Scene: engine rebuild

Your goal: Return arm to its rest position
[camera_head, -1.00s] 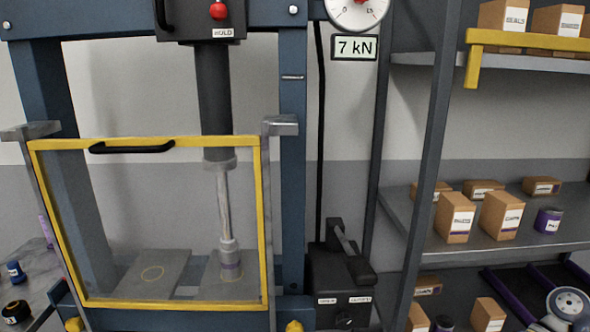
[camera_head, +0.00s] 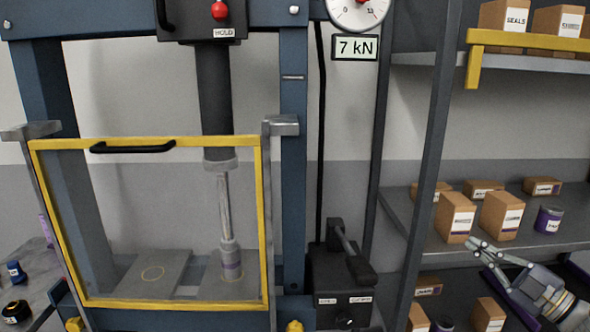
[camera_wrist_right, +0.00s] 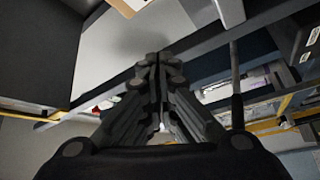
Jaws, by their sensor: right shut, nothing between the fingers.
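My right gripper (camera_head: 477,244) shows at the lower right of the head view, in front of the shelf rack and pointing left and up. Its fingers are closed together with nothing between them. In the right wrist view the shut fingers (camera_wrist_right: 158,75) fill the middle, and no held object shows. Part of my right arm (camera_head: 550,296) runs off the lower right edge. My left gripper is not in any view.
A blue press with a yellow-framed guard (camera_head: 150,306) stands at left. Its gauge display (camera_head: 355,47) reads 7 kN. A black lever unit (camera_head: 340,285) is beside it. Shelves (camera_head: 440,238) with cardboard boxes (camera_head: 455,216) and a purple-labelled can (camera_head: 548,220) stand at right.

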